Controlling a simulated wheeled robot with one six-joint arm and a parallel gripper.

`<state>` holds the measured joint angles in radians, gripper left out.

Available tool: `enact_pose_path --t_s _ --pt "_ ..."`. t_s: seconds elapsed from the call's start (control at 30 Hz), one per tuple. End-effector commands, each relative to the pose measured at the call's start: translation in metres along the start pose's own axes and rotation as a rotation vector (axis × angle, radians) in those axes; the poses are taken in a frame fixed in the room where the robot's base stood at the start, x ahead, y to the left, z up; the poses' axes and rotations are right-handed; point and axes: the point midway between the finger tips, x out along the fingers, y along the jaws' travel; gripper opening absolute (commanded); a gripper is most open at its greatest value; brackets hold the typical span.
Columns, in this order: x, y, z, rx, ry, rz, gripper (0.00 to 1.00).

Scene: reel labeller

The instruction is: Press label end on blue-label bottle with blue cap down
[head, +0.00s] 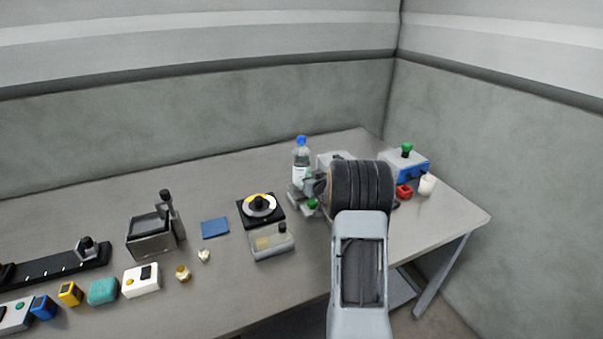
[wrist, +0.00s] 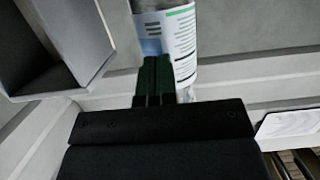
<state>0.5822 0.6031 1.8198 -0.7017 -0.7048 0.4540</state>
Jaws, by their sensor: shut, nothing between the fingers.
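The bottle with a blue cap (head: 301,148) stands upright at the back of the table in the head view, beside a grey machine. In the wrist view the bottle's label (wrist: 172,30) is white with blue and green parts and dark print. My gripper (wrist: 158,62) is shut, with its dark fingertips together at the label's lower part, overlapping it in the picture. I cannot tell whether the tips touch the label. In the head view my arm hides the gripper and part of the machine. The label's loose end cannot be made out.
A grey box-like part (wrist: 60,45) lies close left of my fingers.

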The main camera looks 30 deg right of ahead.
Motion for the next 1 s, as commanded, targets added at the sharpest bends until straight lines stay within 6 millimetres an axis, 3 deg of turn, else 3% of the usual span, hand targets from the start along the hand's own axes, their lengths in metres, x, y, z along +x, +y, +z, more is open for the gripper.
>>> enact_pose_path --t_s 1.0 --pt "0.0015 0.0077 -0.0006 0.000 0.000 0.001 0.00"
